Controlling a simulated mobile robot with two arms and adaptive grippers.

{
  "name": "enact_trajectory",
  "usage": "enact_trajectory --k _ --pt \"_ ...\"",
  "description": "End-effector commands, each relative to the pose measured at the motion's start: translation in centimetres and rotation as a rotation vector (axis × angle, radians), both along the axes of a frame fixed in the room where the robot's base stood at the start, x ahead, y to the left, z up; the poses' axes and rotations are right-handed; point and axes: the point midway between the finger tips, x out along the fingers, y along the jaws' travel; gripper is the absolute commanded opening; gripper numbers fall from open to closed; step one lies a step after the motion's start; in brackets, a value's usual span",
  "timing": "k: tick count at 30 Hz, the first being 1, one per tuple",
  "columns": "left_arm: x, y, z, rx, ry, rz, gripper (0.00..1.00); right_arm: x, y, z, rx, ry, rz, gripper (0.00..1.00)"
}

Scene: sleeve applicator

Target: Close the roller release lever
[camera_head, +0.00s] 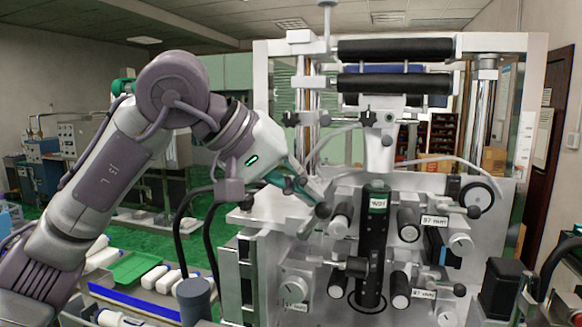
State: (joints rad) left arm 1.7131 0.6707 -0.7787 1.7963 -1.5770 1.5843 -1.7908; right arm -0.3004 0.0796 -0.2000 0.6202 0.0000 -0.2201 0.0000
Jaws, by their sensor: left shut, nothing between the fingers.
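My left gripper (308,193) comes in from the left, tilted down to the right, and is shut with nothing between its fingers. Its fingertips are in front of the left part of the white sleeve applicator (262,215). A short light lever (308,228) with a dark round knob (322,210) is right at the fingertips; I cannot tell whether they touch. Another dark-knobbed lever (472,211) is on the right of the panel. I cannot tell for sure which is the roller release lever. My right gripper is not in view.
Long black rollers (395,50) cross the top. A green tray (135,266) and white bottles are at lower left. A black box (500,288) is at lower right.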

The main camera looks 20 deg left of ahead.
Motion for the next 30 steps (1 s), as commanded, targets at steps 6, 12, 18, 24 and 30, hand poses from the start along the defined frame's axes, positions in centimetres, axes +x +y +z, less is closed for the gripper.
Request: enact_trajectory --k 6,12,18,24,30 --pt "-0.1 -1.6 -0.5 -0.007 0.000 -0.002 0.00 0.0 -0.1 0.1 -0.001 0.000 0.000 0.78" --pt "-0.1 -2.9 -1.2 -0.009 0.002 -0.002 0.00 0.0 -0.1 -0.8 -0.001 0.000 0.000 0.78" --pt "-0.1 -3.9 -1.9 -0.010 0.001 0.000 0.00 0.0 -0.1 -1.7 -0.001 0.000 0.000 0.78" --pt "-0.1 -4.8 -2.7 -0.011 0.002 0.000 0.00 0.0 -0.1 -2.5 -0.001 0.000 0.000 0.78" --pt "-0.2 -5.3 -3.2 -0.012 0.001 0.001 0.00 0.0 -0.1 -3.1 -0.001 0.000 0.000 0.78"
